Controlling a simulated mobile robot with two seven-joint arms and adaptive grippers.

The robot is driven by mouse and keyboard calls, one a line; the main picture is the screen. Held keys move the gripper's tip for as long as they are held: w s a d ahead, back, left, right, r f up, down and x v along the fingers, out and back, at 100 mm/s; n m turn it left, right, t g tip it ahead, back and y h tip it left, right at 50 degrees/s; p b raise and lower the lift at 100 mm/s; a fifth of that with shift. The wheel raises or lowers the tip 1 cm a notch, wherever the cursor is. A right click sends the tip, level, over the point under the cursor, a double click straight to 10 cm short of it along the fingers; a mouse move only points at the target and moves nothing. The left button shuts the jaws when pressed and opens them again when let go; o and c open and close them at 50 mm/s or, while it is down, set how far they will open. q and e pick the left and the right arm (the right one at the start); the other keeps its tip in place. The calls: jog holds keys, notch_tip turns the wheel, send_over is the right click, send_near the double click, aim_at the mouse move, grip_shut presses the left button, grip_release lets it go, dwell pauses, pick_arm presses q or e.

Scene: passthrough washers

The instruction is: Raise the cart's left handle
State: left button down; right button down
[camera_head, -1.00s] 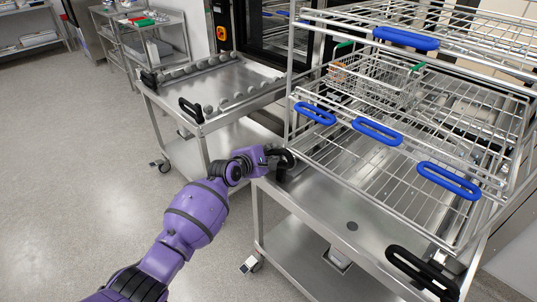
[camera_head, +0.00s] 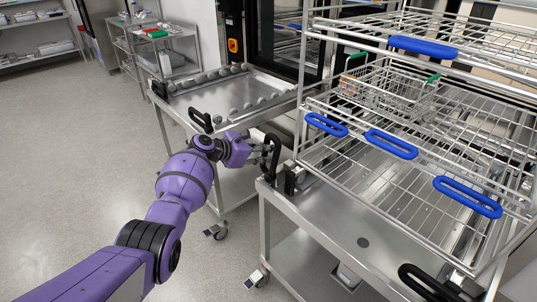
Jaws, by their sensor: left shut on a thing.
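The near steel cart (camera_head: 335,218) stands at the right with a wire rack on it. Its black left handle (camera_head: 274,157) stands up steeply at the cart's left corner. My left gripper (camera_head: 264,157), on the purple arm, is shut on this handle from the left side; its dark fingers are small and partly merge with the black handle. The cart's other black handle (camera_head: 426,284) is at the bottom right and lies low, sticking outward. My right gripper is not in view.
A second steel cart (camera_head: 215,105) with black handles and small grey items stands behind my left arm. The wire rack (camera_head: 400,165) with blue handles fills the right side. Open grey floor (camera_head: 85,160) lies to the left.

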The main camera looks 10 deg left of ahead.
pick_arm(q)
jog(key=shift+w+a, duration=0.2)
jog(key=shift+a, duration=0.2)
jog(key=c, duration=1.6)
grip_release()
jog(key=shift+f, duration=0.1)
jog(key=shift+c, duration=0.2)
jog(key=shift+d, duration=0.1)
jog(key=shift+s, duration=0.15)
jog(key=v, duration=1.2)
